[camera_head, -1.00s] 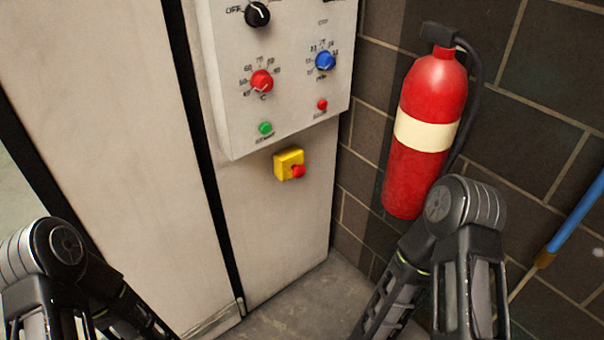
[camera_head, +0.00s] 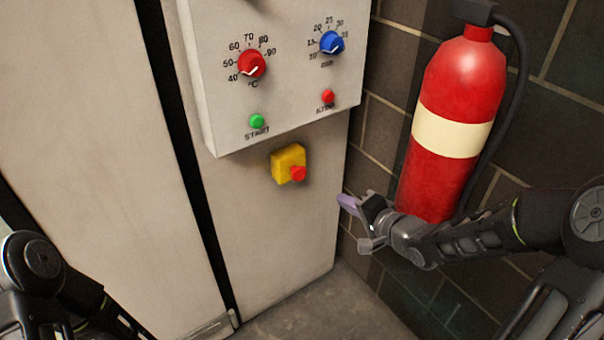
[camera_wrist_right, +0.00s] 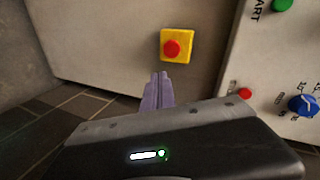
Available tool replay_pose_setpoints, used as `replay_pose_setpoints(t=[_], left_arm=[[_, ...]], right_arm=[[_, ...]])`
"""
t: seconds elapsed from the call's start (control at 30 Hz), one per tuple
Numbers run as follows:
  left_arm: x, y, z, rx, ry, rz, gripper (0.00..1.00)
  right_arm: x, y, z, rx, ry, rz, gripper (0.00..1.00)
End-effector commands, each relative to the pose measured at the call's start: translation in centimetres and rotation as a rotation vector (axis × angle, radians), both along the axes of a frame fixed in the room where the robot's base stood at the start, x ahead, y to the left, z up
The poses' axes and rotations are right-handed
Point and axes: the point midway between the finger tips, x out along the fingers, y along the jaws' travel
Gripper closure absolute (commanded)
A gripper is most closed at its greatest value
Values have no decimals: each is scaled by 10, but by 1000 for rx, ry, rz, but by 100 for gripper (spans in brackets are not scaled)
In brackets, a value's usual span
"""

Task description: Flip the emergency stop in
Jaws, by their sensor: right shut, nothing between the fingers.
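The emergency stop is a yellow box (camera_head: 288,165) with a red button (camera_head: 298,173), fixed to the cabinet front below the control panel. In the right wrist view the yellow box (camera_wrist_right: 177,45) and its round red button (camera_wrist_right: 172,49) show ahead of the fingers. My right gripper (camera_head: 347,203) is to the right of the stop and a little lower, apart from it. Its purple fingers (camera_wrist_right: 158,88) are together and empty, pointing toward the stop. Only part of my left arm shows at the lower left; its gripper is not in the picture.
The control panel (camera_head: 215,95) juts out above the stop, with a red dial (camera_head: 252,64), a blue dial (camera_head: 332,42), a green button (camera_head: 257,121) and a small red button (camera_head: 328,96). A fire extinguisher (camera_head: 448,140) hangs on the brick wall behind my right arm.

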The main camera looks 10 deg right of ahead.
Motion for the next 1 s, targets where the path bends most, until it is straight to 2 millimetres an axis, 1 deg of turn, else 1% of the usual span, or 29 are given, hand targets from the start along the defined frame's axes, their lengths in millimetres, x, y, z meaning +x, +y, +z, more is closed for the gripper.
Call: replay_pose_setpoints(t=[0.03,0.13,0.3,0.63,0.77,0.87,1.0], left_arm=[[0,0,1,0,0,0,64],[0,0,1,0,0,0,64],[0,0,1,0,0,0,64],[0,0,0,0,0,0,64],[0,0,-1,0,0,0,64],[0,0,-4,0,0,-1,64],[0,0,-9,0,0,-1,64]], right_arm=[[0,5,4,58,6,0,100],[0,10,7,162,31,-15,100],[0,10,8,248,56,-42,100],[0,11,8,254,60,-45,100],[4,12,6,253,60,-44,100],[11,15,2,253,60,-44,100],[28,23,-5,253,61,-43,100]])
